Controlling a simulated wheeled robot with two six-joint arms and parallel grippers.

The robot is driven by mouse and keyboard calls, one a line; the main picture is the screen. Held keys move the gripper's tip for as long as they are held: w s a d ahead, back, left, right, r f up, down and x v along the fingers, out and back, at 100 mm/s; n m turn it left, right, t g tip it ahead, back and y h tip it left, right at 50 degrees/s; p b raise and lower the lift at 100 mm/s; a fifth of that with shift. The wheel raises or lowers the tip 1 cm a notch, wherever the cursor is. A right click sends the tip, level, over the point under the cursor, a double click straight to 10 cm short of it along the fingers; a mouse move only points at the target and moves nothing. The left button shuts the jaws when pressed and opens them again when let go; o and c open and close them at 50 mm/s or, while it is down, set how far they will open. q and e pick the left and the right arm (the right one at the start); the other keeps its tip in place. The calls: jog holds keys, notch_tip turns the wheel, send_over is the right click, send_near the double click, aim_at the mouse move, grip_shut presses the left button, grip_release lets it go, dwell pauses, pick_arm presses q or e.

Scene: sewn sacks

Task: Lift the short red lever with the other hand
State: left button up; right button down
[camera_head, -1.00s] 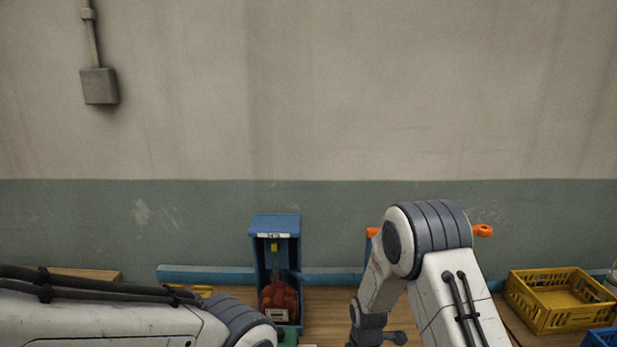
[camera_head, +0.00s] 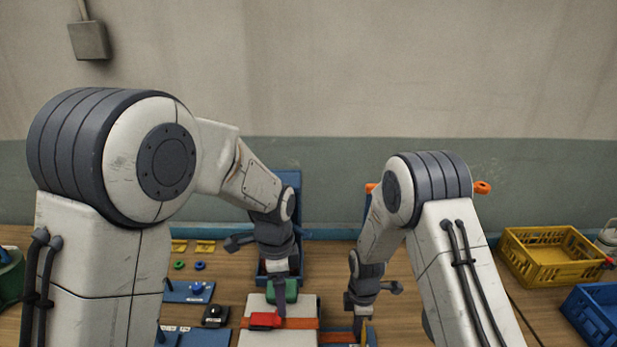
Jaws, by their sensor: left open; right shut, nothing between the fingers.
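The short red lever (camera_head: 263,320) shows as a small red block on top of a pale grey machine (camera_head: 258,338) at the bottom centre. My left gripper (camera_head: 281,308) points down just right of the red lever; I cannot tell whether it touches it. It is open, though its fingers overlap in this view. My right gripper (camera_head: 362,332) points down to the right of the machine, near the bottom edge. It is shut and empty, partly cut by the frame edge. An orange-brown band (camera_head: 300,323) crosses the machine.
A blue upright holder (camera_head: 288,185) stands behind my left gripper. Small blue panels with knobs (camera_head: 190,291) lie to the left. A yellow crate (camera_head: 550,256) and a blue crate (camera_head: 597,318) stand at the right. Bare wooden bench shows between the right arm and the crates.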

aim_at(277, 315)
pick_arm(q)
jog(key=shift+m, duration=0.8)
jog(key=shift+w+a+f, duration=0.3)
jog(key=shift+w+f, duration=0.25)
jog(key=shift+f, duration=1.5)
jog(key=shift+w+a+f, duration=0.25)
jog(key=shift+w+f, duration=0.25)
jog(key=shift+f, duration=1.6)
jog(key=shift+w+a+f, duration=0.3)
jog(key=shift+w+f, duration=0.25)
jog(key=shift+f, duration=1.5)
jog(key=c, duration=1.2)
jog(key=shift+r, duration=0.15)
